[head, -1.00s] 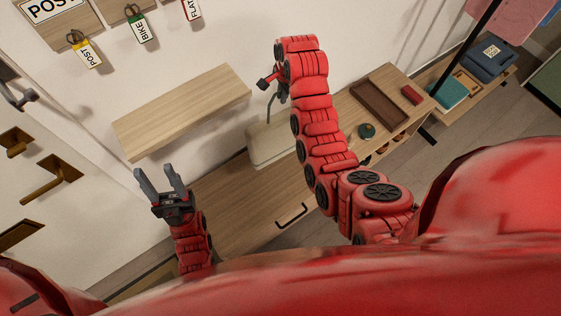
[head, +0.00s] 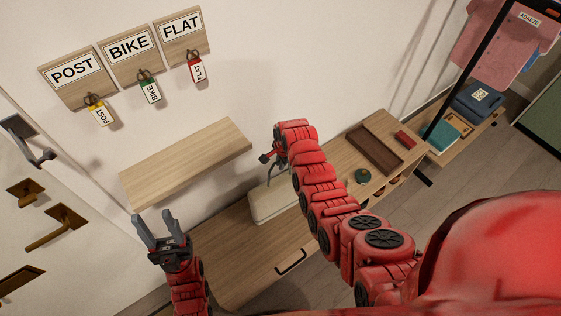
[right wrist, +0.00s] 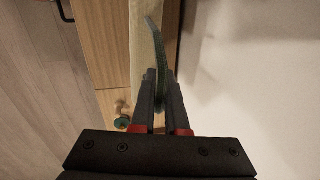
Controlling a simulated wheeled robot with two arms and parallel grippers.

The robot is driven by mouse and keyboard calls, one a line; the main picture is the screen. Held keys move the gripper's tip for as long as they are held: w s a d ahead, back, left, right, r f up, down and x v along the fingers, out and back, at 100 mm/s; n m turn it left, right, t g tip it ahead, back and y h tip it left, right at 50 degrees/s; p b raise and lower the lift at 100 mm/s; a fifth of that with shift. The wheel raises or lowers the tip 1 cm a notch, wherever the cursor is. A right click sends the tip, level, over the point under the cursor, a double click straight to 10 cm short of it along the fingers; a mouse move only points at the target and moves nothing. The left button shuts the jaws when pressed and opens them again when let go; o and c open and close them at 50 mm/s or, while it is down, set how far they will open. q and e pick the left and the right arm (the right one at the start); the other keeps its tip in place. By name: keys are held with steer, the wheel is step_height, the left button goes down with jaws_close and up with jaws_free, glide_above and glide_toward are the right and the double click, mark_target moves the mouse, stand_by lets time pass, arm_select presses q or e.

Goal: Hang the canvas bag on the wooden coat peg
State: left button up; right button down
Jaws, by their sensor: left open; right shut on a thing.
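The canvas bag (head: 274,203) is cream with a green strap. In the head view it is at or just above the wooden bench top, partly behind my right arm; I cannot tell if it touches. My right gripper (head: 268,164) is shut on the strap. In the right wrist view the green strap (right wrist: 160,45) rises from between the fingers (right wrist: 161,100), beside the cream bag (right wrist: 143,45). My left gripper (head: 153,220) is open and empty, below the wall shelf. Brown peg-like fittings (head: 55,232) show at the far left; I cannot tell whether one is the coat peg.
A wooden wall shelf (head: 185,162) juts out left of the bag. Tagged keys hang above, under the POST, BIKE and FLAT plaques (head: 130,50). The bench (head: 235,250) bears a brown tray (head: 374,150) and a small green object (head: 362,176). A grey metal hook (head: 40,150) is at left.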

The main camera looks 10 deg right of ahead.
steer(key=shift+f, duration=0.1)
steer(key=c, duration=0.9)
jaws_free()
